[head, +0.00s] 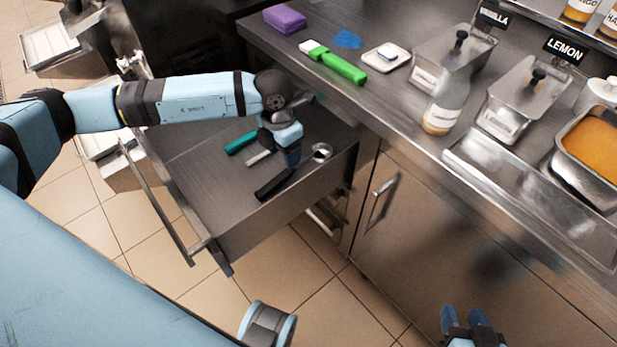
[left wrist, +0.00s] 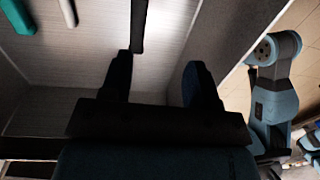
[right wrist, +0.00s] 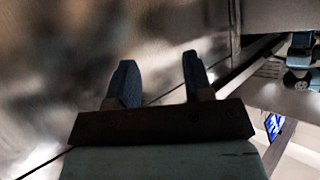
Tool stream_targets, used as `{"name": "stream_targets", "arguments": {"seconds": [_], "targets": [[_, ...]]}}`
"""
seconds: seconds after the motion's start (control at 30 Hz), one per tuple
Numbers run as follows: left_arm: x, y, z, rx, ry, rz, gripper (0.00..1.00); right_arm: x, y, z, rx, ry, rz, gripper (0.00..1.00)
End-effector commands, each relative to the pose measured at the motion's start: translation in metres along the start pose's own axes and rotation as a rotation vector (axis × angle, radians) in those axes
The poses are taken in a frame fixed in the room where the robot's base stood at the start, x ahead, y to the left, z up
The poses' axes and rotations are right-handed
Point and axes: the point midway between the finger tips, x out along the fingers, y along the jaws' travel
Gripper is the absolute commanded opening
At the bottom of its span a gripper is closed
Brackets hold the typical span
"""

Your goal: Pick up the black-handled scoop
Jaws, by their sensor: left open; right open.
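The black-handled scoop lies in the open drawer, and its dark handle (head: 275,184) points toward the drawer's front. The handle also shows in the left wrist view (left wrist: 138,25), close to the left finger's tip. My left gripper (head: 292,157) is open, pointing down into the drawer near the handle, with nothing held. A shiny metal scoop head (head: 321,151) shows just right of this gripper; I cannot tell which handle it belongs to. My right gripper (head: 468,318) is open and empty in front of the cabinet; its fingers show in the right wrist view (right wrist: 157,82).
A teal handle (head: 240,143) and a pale grey handle (head: 260,157) lie in the drawer beside the black one. The drawer wall (head: 290,213) stands close to my left gripper. The counter (head: 400,110) holds a green-handled tool, a bottle and lidded tubs.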

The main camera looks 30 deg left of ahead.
Motion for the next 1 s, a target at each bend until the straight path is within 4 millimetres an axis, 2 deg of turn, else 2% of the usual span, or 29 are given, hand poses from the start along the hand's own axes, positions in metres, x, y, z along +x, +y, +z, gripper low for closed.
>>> {"name": "stream_targets", "arguments": {"seconds": [0.03, 0.17, 0.27, 0.47, 0.77, 1.0], "targets": [[0.001, 0.012, 0.0, -0.001, 0.004, 0.038, 0.55, 0.002, 0.0, 0.004, 0.0, 0.001, 0.0, 0.47], [0.006, 0.024, -0.001, 0.0, 0.014, 0.079, 0.55, 0.003, 0.0, 0.005, 0.0, 0.002, -0.001, 0.47], [0.017, 0.024, -0.002, 0.001, 0.015, 0.08, 0.55, 0.003, 0.0, 0.005, 0.001, 0.005, -0.002, 0.47], [0.053, 0.026, -0.002, 0.002, 0.014, 0.077, 0.55, 0.004, -0.001, 0.005, 0.005, 0.018, -0.008, 0.47], [0.08, 0.03, -0.002, 0.002, 0.014, 0.076, 0.55, 0.006, -0.005, -0.007, 0.01, 0.075, -0.024, 0.47], [0.115, 0.035, -0.002, 0.001, 0.013, 0.075, 0.55, 0.009, -0.013, -0.024, 0.016, 0.165, -0.051, 0.47]]}}
